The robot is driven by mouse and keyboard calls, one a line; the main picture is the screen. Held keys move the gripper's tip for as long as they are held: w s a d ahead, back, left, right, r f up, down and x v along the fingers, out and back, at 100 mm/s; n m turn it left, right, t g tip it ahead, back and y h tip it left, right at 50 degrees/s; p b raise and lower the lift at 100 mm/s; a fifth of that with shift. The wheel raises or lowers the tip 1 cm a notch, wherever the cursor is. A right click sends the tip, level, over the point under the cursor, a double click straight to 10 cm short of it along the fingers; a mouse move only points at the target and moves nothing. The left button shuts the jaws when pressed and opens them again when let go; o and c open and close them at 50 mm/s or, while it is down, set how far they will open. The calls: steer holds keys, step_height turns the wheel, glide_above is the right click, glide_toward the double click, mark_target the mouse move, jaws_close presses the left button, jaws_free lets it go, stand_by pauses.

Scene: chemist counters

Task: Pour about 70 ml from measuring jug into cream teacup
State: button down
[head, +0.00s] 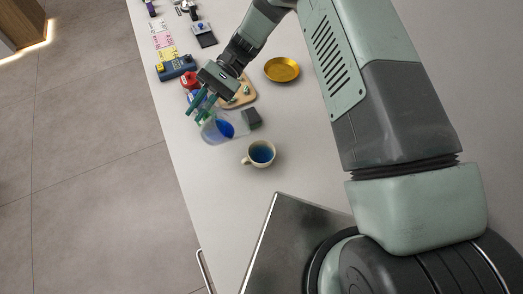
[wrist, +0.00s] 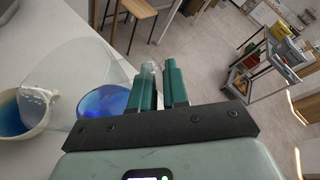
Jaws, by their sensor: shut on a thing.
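The measuring jug (head: 211,133) is clear and holds blue liquid; in the head view it looks tilted. My gripper (head: 199,106) is shut on it at its upper left side, seemingly by the handle. The wrist view shows the green fingers (wrist: 160,88) close together beside the clear jug (wrist: 75,62), with its blue liquid near them. The cream teacup (head: 247,161) stands upright on the counter, below and right of the jug, with blue liquid inside. The cup (wrist: 42,121) also shows at the left of the wrist view, partly behind the jug's clear wall. No falling stream is visible.
A dark block (head: 252,118) and a wooden board (head: 246,97) with small items lie close to the jug. A gold dish (head: 282,70), a red item (head: 188,79) and a blue device (head: 176,67) are farther back. The counter right of the cup is clear.

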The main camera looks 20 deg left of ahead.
steer(key=shift+a, duration=0.1)
steer(key=shift+a+f+m+h, duration=0.2)
steer(key=shift+a+m+h, duration=0.15)
steer(key=shift+a, duration=0.3)
steer(key=shift+a+f+m+h, duration=0.15)
steer(key=shift+a+m+h, duration=0.15)
steer(key=shift+a, duration=0.3)
steer(key=shift+w+a+f+m+t+h+b, duration=0.1)
steer(key=shift+a+f+m+h, duration=0.15)
steer(key=shift+a+m+h, duration=0.25)
steer(key=shift+s+a+f+m+t+h+b, duration=0.15)
steer(key=shift+a+f+m+h, duration=0.1)
steer(key=shift+a+m, duration=0.45)
steer(key=shift+w+a+f+m+t+h+b, duration=0.15)
steer(key=shift+a+f+m+h, duration=0.1)
steer(key=shift+a+m+h, duration=0.25)
steer(key=shift+a, duration=0.2)
